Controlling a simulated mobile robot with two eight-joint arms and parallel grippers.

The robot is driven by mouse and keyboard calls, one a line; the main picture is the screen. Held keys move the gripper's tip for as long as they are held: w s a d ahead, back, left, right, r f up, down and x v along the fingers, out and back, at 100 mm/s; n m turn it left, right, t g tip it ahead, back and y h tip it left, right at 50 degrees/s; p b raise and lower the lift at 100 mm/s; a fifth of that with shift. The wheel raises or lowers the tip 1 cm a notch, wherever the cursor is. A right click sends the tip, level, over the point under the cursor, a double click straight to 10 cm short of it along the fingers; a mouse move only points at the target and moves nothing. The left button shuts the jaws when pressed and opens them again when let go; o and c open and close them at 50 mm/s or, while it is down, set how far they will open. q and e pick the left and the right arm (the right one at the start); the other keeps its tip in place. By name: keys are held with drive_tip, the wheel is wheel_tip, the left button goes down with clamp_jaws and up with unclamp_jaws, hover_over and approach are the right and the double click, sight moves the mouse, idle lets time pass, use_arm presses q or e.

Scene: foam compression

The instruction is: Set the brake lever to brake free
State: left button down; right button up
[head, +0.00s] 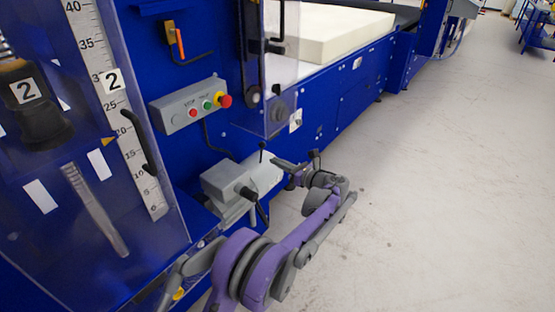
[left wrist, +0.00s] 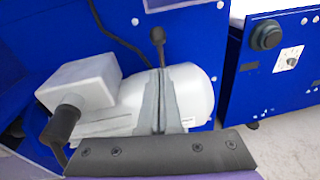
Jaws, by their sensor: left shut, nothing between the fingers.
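The brake lever (head: 262,148) is a short stem with a black knob, standing upright on the white motor (head: 266,174) at the machine's side. In the left wrist view the lever (left wrist: 158,38) rises behind the motor (left wrist: 198,88), leaning slightly left. My left gripper (head: 275,162) comes in from the right in the head view, with its fingertips beside the lever, close to its base. In the left wrist view the grey fingers (left wrist: 158,74) are together and empty, in front of the motor and below the knob. I cannot tell whether they touch the lever. My right gripper is out of view.
A grey gearbox (head: 223,182) with a black fitting (head: 246,192) adjoins the motor on the left. A control box (head: 190,107) with coloured buttons is above. A clear guard (head: 280,75) hangs higher up. The floor (head: 440,190) to the right is clear.

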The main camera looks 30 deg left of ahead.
use_arm(q)
drive_tip(key=r+p+v, duration=0.1)
drive_tip(key=v, duration=0.8)
drive_tip(key=shift+d, duration=0.35)
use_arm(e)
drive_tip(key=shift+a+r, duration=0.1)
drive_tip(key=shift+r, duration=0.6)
use_arm(q)
drive_tip(key=s+d+f+n+h, duration=0.15)
drive_tip(key=s+n+h, duration=0.65)
drive_tip(key=s, duration=0.8)
drive_tip(key=s+d+f+n+h, duration=0.3)
drive_tip(key=s+d+n, duration=0.1)
drive_tip(key=s, duration=0.3)
drive_tip(key=s+d+f+n+t+h, duration=0.1)
drive_tip(key=s+d+f+n+h, duration=0.2)
drive_tip(key=s, duration=0.4)
drive_tip(key=s+d+f+n+h, duration=0.2)
drive_tip(key=s+d+f+n, duration=0.1)
drive_tip(key=s+d+n, duration=0.3)
wheel_tip(320, 180, up, 19)
drive_tip(key=t+p, duration=0.1)
drive_tip(key=p, duration=1.5)
drive_tip(key=shift+w+a+h+p, duration=0.25)
drive_tip(key=shift+a+h+p, duration=0.05)
drive_tip(key=shift+a+p, duration=0.1)
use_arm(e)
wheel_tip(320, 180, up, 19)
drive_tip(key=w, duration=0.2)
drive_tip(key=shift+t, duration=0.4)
